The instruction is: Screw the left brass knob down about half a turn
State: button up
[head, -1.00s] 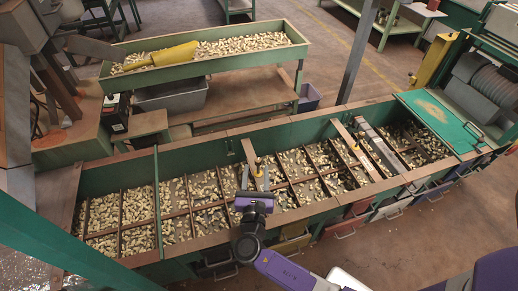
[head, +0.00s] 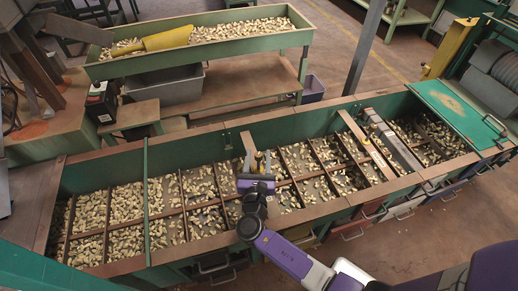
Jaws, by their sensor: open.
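A small brass-yellow knob (head: 260,157) stands at a narrow wooden slat (head: 248,143) that lies across the long green hopper near its middle. A second small shape beside it is too small to tell apart clearly. My gripper (head: 257,178), dark with a purple band, is just on the near side of the knob, over the hopper. It is open and looks empty. Its fingertips are small and partly hidden by the gripper body, so I cannot tell whether they touch the knob.
The green hopper (head: 190,142) is split by brown dividers into compartments of nuts. More slats (head: 366,142) cross it at right, beside a green lid (head: 458,112). Behind stands a green trough (head: 245,55) with a yellow scoop (head: 155,41). Drawers (head: 300,233) line the front.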

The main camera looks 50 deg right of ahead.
jog(key=shift+b+x, duration=0.3)
jog(key=shift+x, duration=1.75)
grip_shut()
